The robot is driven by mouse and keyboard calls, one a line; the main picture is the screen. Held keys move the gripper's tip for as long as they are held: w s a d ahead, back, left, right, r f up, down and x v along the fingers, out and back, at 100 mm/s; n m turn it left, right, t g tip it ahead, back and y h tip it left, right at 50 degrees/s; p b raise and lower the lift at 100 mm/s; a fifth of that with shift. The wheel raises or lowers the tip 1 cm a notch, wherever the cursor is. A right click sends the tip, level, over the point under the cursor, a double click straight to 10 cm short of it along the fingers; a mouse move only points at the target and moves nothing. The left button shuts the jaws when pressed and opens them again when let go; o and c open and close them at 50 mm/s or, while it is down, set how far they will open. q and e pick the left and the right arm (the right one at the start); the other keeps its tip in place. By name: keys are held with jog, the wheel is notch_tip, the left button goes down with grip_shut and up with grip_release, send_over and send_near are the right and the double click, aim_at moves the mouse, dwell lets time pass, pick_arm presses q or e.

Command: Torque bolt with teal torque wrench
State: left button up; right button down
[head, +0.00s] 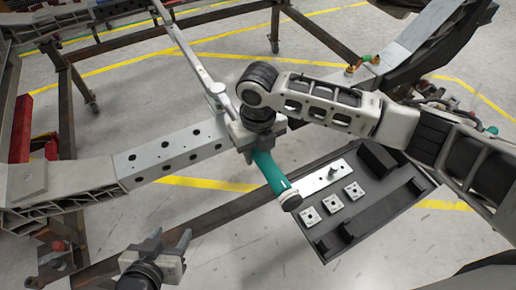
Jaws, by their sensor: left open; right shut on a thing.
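My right gripper (247,140) is shut on the teal torque wrench, whose teal handle (270,172) with a black end cap sticks out below it toward the tray.
A grey chassis beam (172,152) with holes runs behind the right gripper. A black tray (375,212) at lower right holds several square metal pieces. Brown fixture rails (215,210) cross below the beam. A red object (20,127) is at the left. Open floor shows between the frames.

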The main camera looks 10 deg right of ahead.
dwell(0.4)
jog(key=shift+a+p, duration=0.2)
jog(key=shift+p, duration=0.2)
jog(key=shift+s+a+m, duration=0.2)
jog(key=shift+a+m, duration=0.1)
jog(key=shift+a, duration=0.05)
jog(key=shift+s+a+p, duration=0.1)
jog(key=shift+a+p, duration=0.15)
jog(key=shift+p, duration=0.05)
jog(key=shift+a, duration=0.15)
jog(key=shift+s+a+f+m+p, duration=0.15)
jog(key=shift+a+m+p, duration=0.2)
jog(key=shift+a+m, duration=0.2)
jog(key=shift+a, duration=0.25)
jog(key=shift+s+a+m, duration=0.1)
jog(key=shift+a+m, duration=0.25)
jog(key=shift+a, duration=0.3)
